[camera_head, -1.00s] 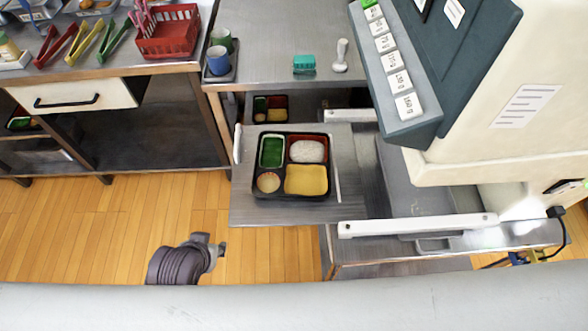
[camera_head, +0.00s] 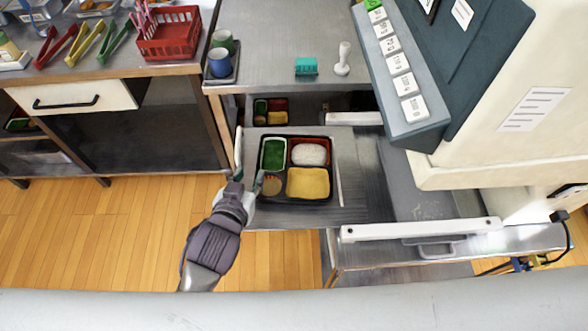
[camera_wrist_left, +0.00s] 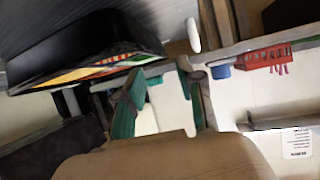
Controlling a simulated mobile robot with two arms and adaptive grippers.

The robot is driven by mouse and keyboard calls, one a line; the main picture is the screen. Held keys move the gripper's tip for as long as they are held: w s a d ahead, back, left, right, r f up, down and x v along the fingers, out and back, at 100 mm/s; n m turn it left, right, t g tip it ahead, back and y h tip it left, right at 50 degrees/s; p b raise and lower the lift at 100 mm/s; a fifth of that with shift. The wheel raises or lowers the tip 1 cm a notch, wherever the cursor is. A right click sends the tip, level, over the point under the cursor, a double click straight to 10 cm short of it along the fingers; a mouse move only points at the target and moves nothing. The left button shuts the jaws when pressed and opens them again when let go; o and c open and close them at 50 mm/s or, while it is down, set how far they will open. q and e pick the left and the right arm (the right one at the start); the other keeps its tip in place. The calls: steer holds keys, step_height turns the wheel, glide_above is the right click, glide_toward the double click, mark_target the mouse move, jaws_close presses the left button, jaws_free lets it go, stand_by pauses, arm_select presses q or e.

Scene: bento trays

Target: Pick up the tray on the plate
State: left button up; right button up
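The black bento tray (camera_head: 296,199) sits on the grey metal plate (camera_head: 262,216) that juts out by the machine. It holds green, white, yellow and tan foods in separate compartments. My left gripper (camera_head: 249,180) is at the tray's left side, low on the plate's left edge. Its two fingertips show apart in the head view. In the left wrist view, the green-padded fingers (camera_wrist_left: 165,100) are spread with nothing between them, and the tray's dark side (camera_wrist_left: 85,45) is close by at upper left. I cannot tell whether a finger touches the tray. My right gripper is not in view.
A second filled tray (camera_head: 272,112) lies in the opening behind the plate. A white bar (camera_head: 420,229) and the machine (camera_head: 480,100) stand to the right. The counter with a red basket (camera_head: 169,36) and cups (camera_head: 219,62) is at upper left. Wooden floor lies open at lower left.

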mark_target(258, 159)
arm_select(q)
steer(key=x, duration=0.8)
steer(key=shift+w+d, duration=0.1)
steer(key=shift+w, duration=0.05)
jaws_close()
